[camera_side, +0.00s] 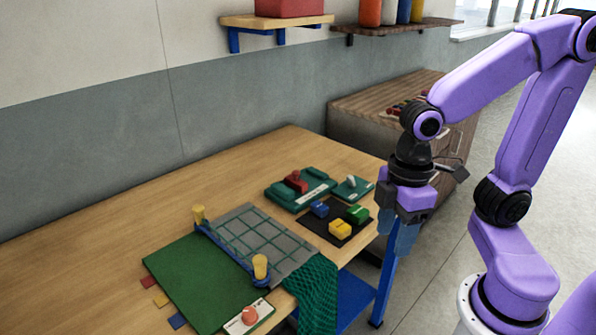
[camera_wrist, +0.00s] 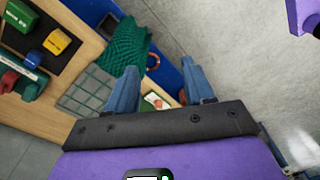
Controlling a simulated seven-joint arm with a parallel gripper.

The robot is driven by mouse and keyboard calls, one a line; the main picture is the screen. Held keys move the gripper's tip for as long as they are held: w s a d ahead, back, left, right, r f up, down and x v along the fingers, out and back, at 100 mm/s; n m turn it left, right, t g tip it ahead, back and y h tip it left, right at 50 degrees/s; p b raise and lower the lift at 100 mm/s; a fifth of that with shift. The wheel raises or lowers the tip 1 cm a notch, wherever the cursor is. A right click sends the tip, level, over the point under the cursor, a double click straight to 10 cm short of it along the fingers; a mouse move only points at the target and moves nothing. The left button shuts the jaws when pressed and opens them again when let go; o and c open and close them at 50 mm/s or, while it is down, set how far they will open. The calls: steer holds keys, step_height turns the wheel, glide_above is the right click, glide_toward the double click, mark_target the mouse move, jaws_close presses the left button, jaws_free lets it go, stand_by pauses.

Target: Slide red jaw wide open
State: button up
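A small red block (camera_side: 296,182), which looks like the red jaw, sits on a dark green vise-like fixture (camera_side: 285,197) at the back right of the table. In the wrist view the red piece (camera_wrist: 8,80) shows at the left edge, partly cut off, with the green fixture (camera_wrist: 30,90) beside it. My gripper (camera_side: 404,238) hangs past the table's right edge, fingers down and apart from the fixture. In the wrist view its two blue fingers (camera_wrist: 160,85) are spread with nothing held between them.
A black mat (camera_side: 318,229) holds blue, yellow and green blocks, between the fixture and the table's front edge. A small green plate (camera_side: 354,188) with a white knob stands right of the fixture. A grey grid panel (camera_side: 250,235), yellow posts and green netting (camera_side: 314,290) lie nearer.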

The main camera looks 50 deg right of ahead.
steer(key=w+r+m+y, duration=0.1)
steer(key=w+r, duration=0.1)
steer(key=w, duration=0.9)
steer(key=r+m+t+y, duration=0.1)
steer(key=m+t+y, duration=0.1)
steer(key=t, duration=0.1)
glide_above(297, 172)
steer(key=s+d, duration=0.5)
steer(key=x, duration=1.7)
steer(key=shift+w+d, duration=0.2)
steer(key=shift+d, duration=0.15)
jaws_close()
